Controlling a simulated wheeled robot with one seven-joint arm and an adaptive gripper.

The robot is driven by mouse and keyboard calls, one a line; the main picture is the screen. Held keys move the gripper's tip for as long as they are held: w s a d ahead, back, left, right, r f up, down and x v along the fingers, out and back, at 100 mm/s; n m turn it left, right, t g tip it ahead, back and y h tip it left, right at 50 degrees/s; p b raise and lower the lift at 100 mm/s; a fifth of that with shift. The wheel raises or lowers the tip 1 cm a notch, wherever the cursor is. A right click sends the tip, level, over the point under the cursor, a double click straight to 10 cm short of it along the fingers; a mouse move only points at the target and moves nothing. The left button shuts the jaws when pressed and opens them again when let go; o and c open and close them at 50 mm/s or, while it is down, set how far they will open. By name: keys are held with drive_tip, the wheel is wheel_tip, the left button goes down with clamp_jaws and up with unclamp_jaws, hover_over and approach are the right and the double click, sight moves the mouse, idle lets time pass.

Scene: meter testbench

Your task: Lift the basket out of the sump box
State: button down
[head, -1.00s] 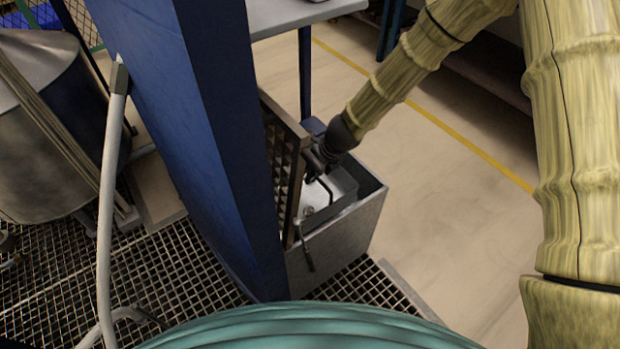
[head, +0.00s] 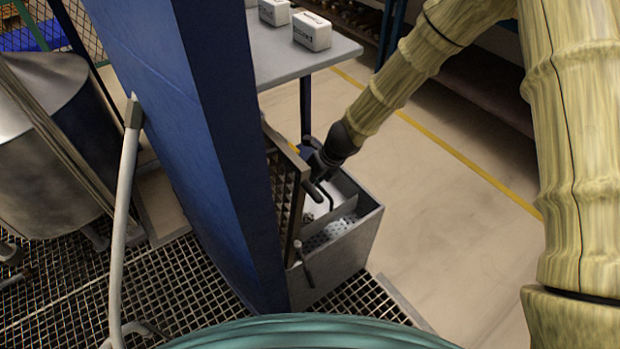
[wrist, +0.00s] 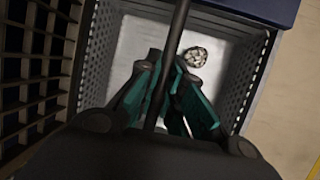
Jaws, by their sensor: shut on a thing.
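My gripper (head: 322,165) is over the grey sump box (head: 345,257) and is shut on the dark bar handle of the basket. In the wrist view, the handle (wrist: 181,32) runs between my gripper's teal fingers (wrist: 172,112). Below them is the pale basket (wrist: 127,47) with perforated side walls. A small round speckled thing (wrist: 195,57) is on its floor. In the head view, the basket (head: 345,208) shows inside the box's opening. My gripper and the grate hide part of it, so its exact height in the box is unclear.
A grate lid (head: 283,190) stands upright along the box's left side, close to the basket. A blue column (head: 195,130) rises left of it. A grey table (head: 290,55) with white boxes (head: 312,31) is behind. Pale floor (head: 430,230) to the right is clear.

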drive_tip(key=shift+r+p, duration=5.6)
drive_tip(key=shift+p, duration=0.15)
